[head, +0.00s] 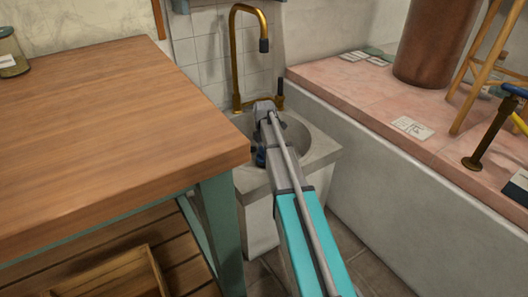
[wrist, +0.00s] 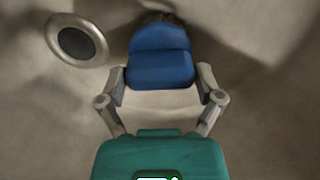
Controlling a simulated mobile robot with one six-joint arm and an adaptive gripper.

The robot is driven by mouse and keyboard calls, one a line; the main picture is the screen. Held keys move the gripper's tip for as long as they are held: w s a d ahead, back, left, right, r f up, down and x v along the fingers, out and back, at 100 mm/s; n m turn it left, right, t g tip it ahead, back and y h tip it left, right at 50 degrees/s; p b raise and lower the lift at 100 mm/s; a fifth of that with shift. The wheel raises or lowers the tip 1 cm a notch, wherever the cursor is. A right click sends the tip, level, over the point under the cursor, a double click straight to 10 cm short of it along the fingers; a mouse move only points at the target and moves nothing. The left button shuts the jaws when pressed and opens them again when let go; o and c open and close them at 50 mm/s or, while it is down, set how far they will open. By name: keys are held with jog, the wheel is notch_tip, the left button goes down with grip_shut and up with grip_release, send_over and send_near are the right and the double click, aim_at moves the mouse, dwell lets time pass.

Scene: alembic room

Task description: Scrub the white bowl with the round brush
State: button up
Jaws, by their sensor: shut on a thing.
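In the wrist view my gripper (wrist: 161,82) is shut on a blue block-like thing (wrist: 160,57), which looks like the round brush's handle or body. A dark, bristle-like edge shows at its far end. It is inside or just above the sink basin; I cannot tell whether it touches the surface. In the head view my arm reaches over the sink and hides most of the gripper; a small dark blue part (head: 260,157) shows beside it. I cannot make out a separate white bowl in either view. A pale patch lies below the blue thing in the wrist view.
The stone sink (head: 322,153) has a brass tap (head: 235,60) behind it. Its round drain (wrist: 76,40) shows in the wrist view. A wooden table (head: 110,125) stands close on the left, and a pink-topped ledge (head: 365,100) runs along the right.

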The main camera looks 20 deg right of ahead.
jog(key=shift+f, duration=0.2)
jog(key=o, duration=1)
jog(key=shift+r, duration=0.1)
notch_tip(320, 180, up, 14)
jog(key=p, duration=1.3)
jog(key=shift+a, duration=0.15)
jog(key=shift+f, duration=0.2)
jog(key=s+a+m, duration=0.5)
jog(key=s+m, duration=0.1)
jog(key=s, duration=0.2)
jog(key=s+a+m, duration=0.5)
jog(key=s+m, duration=0.1)
jog(key=s, duration=0.2)
jog(key=s+a+m, duration=0.5)
jog(key=s+m, duration=0.2)
jog(key=s, duration=0.1)
jog(key=shift+s+a, duration=0.15)
jog(key=shift+s, duration=0.15)
jog(key=shift+s+a+m, duration=0.2)
jog(key=shift+s+m, duration=0.3)
jog(key=shift+m, duration=0.1)
